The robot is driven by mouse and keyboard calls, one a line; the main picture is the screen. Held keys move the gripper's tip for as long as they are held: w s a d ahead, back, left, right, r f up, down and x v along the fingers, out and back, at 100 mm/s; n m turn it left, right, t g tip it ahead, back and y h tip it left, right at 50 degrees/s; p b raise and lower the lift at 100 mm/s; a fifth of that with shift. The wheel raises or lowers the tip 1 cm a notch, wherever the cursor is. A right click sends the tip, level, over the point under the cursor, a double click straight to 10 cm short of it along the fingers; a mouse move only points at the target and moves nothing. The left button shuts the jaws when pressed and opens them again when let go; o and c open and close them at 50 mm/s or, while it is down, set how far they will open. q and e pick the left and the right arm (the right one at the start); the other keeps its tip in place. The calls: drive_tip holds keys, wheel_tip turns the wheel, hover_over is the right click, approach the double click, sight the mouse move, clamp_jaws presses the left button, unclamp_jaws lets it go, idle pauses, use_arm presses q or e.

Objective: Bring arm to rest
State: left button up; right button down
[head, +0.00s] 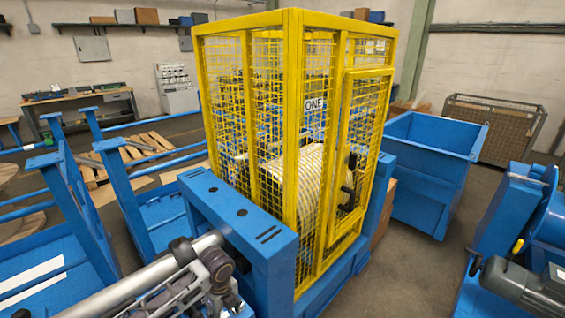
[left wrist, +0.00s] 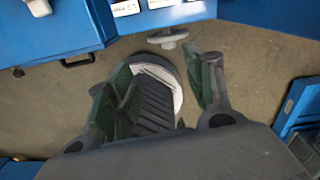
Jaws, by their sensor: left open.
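My left gripper (left wrist: 165,68) is open in the left wrist view, with its two green-padded fingers spread apart. Nothing is held between them. Beyond the fingers is grey floor and a round dark ribbed thing with a pale rim, partly hidden behind the left finger. In the head view my left arm comes in from the lower left, in front of the blue machine frame (head: 238,215). Its gripper cannot be made out clearly there. My right gripper is in neither view.
A yellow mesh cage (head: 292,20) stands on the blue frame, around a large pale drum. A blue bin (head: 425,150) is behind it on the right. Blue racks (head: 80,200) stand on the left, and blue machinery with a grey motor (head: 520,285) is at the lower right.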

use_arm(q)
drive_tip(key=s+d+r+n+t+h, duration=0.25)
drive_tip(key=s+d+n, duration=0.35)
drive_tip(key=s+n, duration=0.55)
drive_tip(key=s+a+r+n+t+y, duration=0.15)
drive_tip(key=s+a+n, duration=0.35)
drive_tip(key=a+n, duration=0.65)
drive_tip(key=s+f+g, duration=0.2)
drive_tip(key=s+f, duration=0.1)
drive_tip(key=f, duration=3)
drive_tip(key=s+a+f+g, duration=0.1)
drive_tip(key=s+a+f, duration=0.2)
drive_tip(key=s+f, duration=1.6)
drive_tip(key=shift+s+a+f+y, duration=0.15)
drive_tip(key=shift+s+f+y, duration=0.25)
drive_tip(key=shift+s, duration=1.25)
drive_tip(key=shift+r, duration=0.1)
